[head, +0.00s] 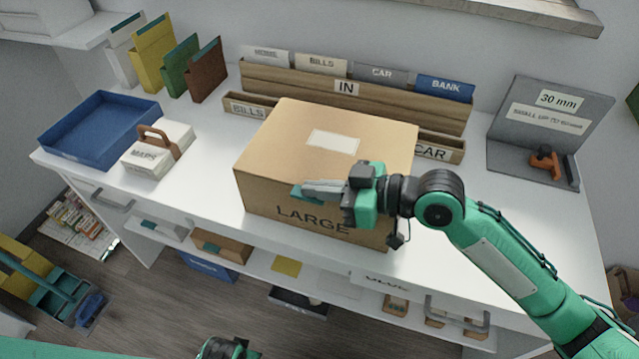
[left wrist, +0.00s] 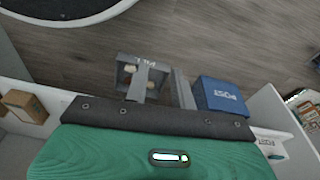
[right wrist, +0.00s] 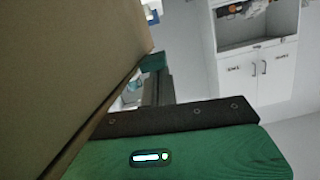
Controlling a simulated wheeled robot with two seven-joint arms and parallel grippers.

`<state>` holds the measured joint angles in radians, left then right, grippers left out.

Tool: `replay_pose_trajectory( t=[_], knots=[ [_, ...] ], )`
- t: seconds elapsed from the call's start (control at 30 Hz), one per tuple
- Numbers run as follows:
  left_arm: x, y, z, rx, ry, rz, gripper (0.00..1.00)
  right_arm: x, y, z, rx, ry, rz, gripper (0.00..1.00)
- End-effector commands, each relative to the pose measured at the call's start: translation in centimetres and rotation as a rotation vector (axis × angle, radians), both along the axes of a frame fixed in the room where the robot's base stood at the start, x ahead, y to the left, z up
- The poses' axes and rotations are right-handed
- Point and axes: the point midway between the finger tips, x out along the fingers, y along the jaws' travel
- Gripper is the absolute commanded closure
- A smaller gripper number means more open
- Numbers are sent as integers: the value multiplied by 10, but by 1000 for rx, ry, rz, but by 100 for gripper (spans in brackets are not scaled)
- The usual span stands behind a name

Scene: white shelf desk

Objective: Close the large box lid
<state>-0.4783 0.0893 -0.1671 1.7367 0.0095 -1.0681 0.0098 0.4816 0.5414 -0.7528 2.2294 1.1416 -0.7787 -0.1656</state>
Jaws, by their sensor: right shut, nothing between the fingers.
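The large box (head: 285,208) is a brown cardboard box marked LARGE, standing on the white desk. Its lid (head: 270,140), with a white label, appears to lie flat over the top; I see no opening from the head view. My right gripper (head: 304,191) is shut and empty, at the box's front face near the upper front edge; I cannot tell whether it touches. In the right wrist view the box (right wrist: 70,60) fills the left side, with a dark seam along it. My left gripper (left wrist: 183,90) is low in front of the desk, its jaws unclear.
A wooden IN rack (head: 300,82) with folders stands behind the box. A blue tray (head: 95,130) and a white carrier (head: 155,155) are to the left. A grey stand (head: 545,115) with an orange tool is at right. Desk surface right of the box is clear.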

Motion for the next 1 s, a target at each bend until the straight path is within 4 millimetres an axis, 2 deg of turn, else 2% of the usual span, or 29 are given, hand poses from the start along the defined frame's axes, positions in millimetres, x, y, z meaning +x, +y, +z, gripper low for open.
replay_pose_trajectory(
  t=[0.27,0.8,1.0],
  knots=[
    [2,-1,9,-1,-1,2,75,0,0,-6,-1,2,0,100],
    [3,-1,10,-3,-8,1,75,0,0,-5,-6,7,1,100],
    [-6,3,-21,6,5,-3,75,1,2,6,-4,5,-1,100]
  ],
)
